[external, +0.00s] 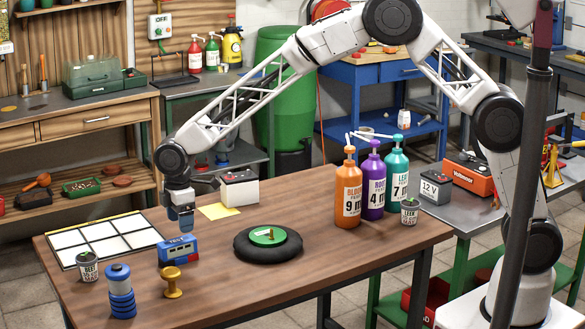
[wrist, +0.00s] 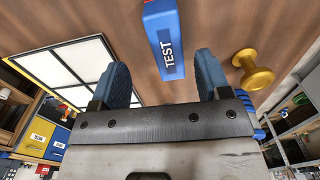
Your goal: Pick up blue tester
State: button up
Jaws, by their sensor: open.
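The blue tester (external: 178,249) is a small blue box labelled "TEST", lying on the wooden table near its left part. In the wrist view the tester (wrist: 165,48) lies ahead of my fingers, roughly between their lines, with a red part at its far end. My gripper (external: 182,218) hangs just above the tester, fingers pointing down. In the wrist view my gripper (wrist: 160,80) has its two blue fingers spread wide with nothing between them. The tester appears apart from both fingers.
A white-panelled grid tray (external: 104,239) lies left of the tester. A yellow knob-shaped piece (external: 172,282) and a blue ribbed cylinder (external: 121,290) stand in front. A black ring with a green disc (external: 267,236) lies right. Pump bottles (external: 372,185) stand farther right. Bare table lies at front right.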

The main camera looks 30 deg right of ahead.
aim_at(178, 251)
jog(key=shift+s+a+f, duration=0.2)
jog(key=shift+a+f, duration=0.15)
jog(key=shift+a, duration=0.15)
jog(key=shift+s+a+f, duration=0.15)
jog(key=shift+a+f, duration=0.15)
jog(key=shift+a, duration=0.2)
jog(key=shift+f, duration=0.1)
jog(key=shift+f, duration=1.2)
jog(key=shift+f, duration=0.1)
jog(key=shift+f, duration=2.5)
jog(key=shift+c, duration=0.4)
jog(key=c, duration=1)
jog(key=shift+r, duration=0.1)
